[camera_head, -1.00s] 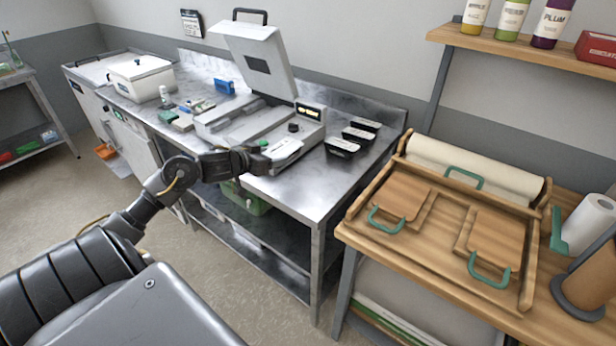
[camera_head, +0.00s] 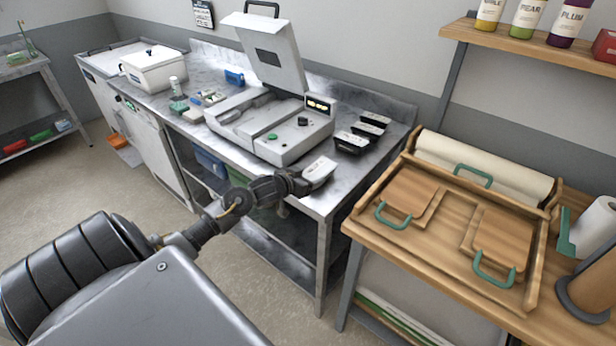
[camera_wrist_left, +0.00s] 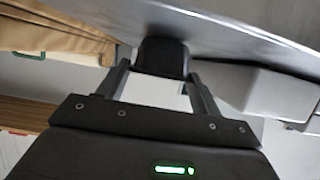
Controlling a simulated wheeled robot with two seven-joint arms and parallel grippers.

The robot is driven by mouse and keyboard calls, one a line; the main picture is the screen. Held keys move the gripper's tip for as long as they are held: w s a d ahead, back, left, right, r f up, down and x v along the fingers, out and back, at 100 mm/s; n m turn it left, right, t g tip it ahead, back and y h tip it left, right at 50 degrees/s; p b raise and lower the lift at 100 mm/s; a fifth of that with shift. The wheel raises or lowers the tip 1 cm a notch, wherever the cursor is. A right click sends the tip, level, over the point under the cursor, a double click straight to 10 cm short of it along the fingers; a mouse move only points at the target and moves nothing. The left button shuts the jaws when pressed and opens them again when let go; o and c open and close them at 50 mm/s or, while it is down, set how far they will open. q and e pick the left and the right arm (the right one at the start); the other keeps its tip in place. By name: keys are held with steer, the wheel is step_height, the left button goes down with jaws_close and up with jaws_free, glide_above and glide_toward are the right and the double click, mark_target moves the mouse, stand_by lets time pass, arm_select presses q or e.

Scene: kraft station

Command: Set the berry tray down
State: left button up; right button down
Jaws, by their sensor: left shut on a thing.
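My left gripper (camera_head: 302,184) is shut on the berry tray (camera_head: 320,169), a small tray with a pale top, at the front right part of the steel table (camera_head: 318,203). Whether the tray touches the steel or hangs just above it I cannot tell. In the left wrist view the two fingers (camera_wrist_left: 160,92) stand either side of a pale surface, with a dark block (camera_wrist_left: 162,57) beyond them. Much of the tray is hidden by the gripper. My right gripper is not in view.
A sealing machine (camera_head: 270,128) with its lid raised stands just behind and left of the gripper. A wooden bench (camera_head: 440,238) with boards and green handles is at the right.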

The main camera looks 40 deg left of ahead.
arm_select(q)
steer(key=shift+f, duration=0.15)
steer(key=o, duration=1.1)
steer(key=shift+c, duration=0.2)
steer(key=shift+s, duration=0.1)
steer(key=v, duration=1.2)
steer(key=shift+b, duration=0.4)
